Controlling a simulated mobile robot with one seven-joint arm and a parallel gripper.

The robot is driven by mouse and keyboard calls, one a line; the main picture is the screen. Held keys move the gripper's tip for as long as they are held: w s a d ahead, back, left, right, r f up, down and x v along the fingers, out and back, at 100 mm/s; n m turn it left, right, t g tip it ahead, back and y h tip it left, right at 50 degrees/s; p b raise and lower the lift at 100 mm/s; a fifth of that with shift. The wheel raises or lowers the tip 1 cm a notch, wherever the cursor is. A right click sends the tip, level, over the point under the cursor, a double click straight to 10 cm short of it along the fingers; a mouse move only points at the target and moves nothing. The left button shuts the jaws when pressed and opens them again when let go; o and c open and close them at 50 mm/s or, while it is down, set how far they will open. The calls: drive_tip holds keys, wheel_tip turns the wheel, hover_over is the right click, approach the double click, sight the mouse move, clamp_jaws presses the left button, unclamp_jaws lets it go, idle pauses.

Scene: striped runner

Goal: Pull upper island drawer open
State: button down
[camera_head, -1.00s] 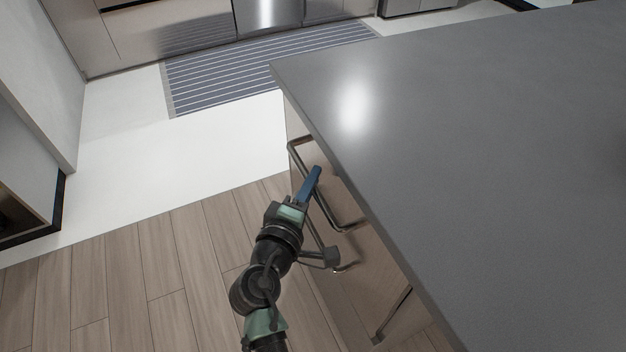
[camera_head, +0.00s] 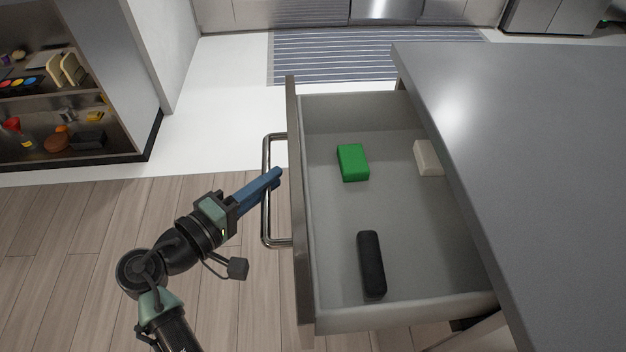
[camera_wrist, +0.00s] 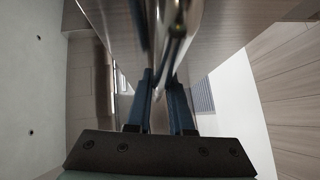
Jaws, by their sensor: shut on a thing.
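The upper island drawer (camera_head: 330,318) stands well out from under the grey countertop (camera_head: 520,150) in the head view. Its metal bar handle (camera_head: 267,222) is on the outer front panel. My gripper (camera_head: 277,174) reaches the handle from the left, and its blue fingers are shut on the bar. In the wrist view the blue fingers (camera_wrist: 160,95) are on both sides of the shiny handle (camera_wrist: 172,35), which is blurred close to the camera. Inside the drawer lie a green block (camera_head: 352,162), a black rounded object (camera_head: 371,264) and a white block (camera_head: 428,158), partly hidden by the countertop.
An open shelf unit (camera_head: 75,158) with small items stands at the left. A striped runner (camera_head: 370,57) lies on the white floor at the back. The wood floor (camera_head: 60,260) left of the drawer looks clear around my arm.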

drive_tip(key=a+b, duration=0.1)
drive_tip(key=a, duration=0.6)
drive_tip(key=shift+s+a, duration=0.15)
drive_tip(key=shift+a, duration=0.25)
drive_tip(key=c, duration=0.8)
unclamp_jaws()
drive_tip(key=p+v, duration=0.1)
drive_tip(key=v, duration=1.2)
drive_tip(key=shift+d, duration=0.1)
